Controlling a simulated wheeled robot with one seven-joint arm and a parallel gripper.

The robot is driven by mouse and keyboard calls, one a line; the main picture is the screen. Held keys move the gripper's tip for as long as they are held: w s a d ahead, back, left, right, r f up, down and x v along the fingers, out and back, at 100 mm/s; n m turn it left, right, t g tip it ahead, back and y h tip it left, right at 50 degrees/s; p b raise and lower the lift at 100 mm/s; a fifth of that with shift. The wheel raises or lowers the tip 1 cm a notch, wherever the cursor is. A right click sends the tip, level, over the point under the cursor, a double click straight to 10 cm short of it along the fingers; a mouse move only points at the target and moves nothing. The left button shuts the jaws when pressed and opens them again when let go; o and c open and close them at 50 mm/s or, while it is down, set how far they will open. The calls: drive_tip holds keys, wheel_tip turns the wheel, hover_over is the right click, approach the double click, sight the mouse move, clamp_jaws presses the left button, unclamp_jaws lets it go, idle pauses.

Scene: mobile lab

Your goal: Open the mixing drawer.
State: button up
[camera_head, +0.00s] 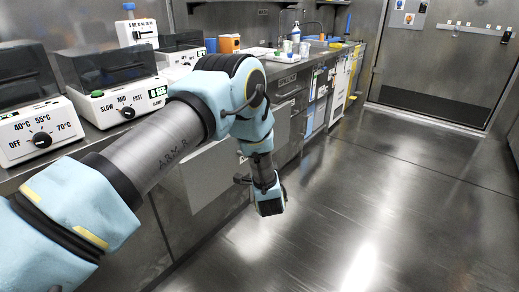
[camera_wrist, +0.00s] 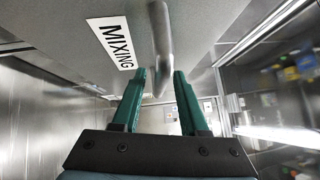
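The mixing drawer's grey front (camera_wrist: 205,18) fills the top of the wrist view, with a white label (camera_wrist: 111,42) reading MIXING. Its metal bar handle (camera_wrist: 160,45) runs down the picture towards my gripper (camera_wrist: 159,78). My gripper's two green fingers are apart, one on each side of the handle's line. A gap shows on both sides, so the fingers do not clamp it. Whether the handle lies fully between the fingertips is hard to tell. In the head view my gripper (camera_head: 268,203) hangs low beside the cabinets; the MIXING label is not readable there.
A counter (camera_head: 283,67) with cabinets and drawers runs along the left. White machines with dials (camera_head: 122,100) and an orange container (camera_head: 229,43) stand on it. Part of a pale cabinet panel (camera_head: 208,180) shows behind my arm. The shiny floor (camera_head: 400,190) on the right is clear.

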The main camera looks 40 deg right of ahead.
drive_tip(key=v, duration=1)
drive_tip(key=shift+s+a+b, duration=0.2)
drive_tip(key=shift+s+b, duration=0.15)
drive_tip(key=shift+b, duration=0.05)
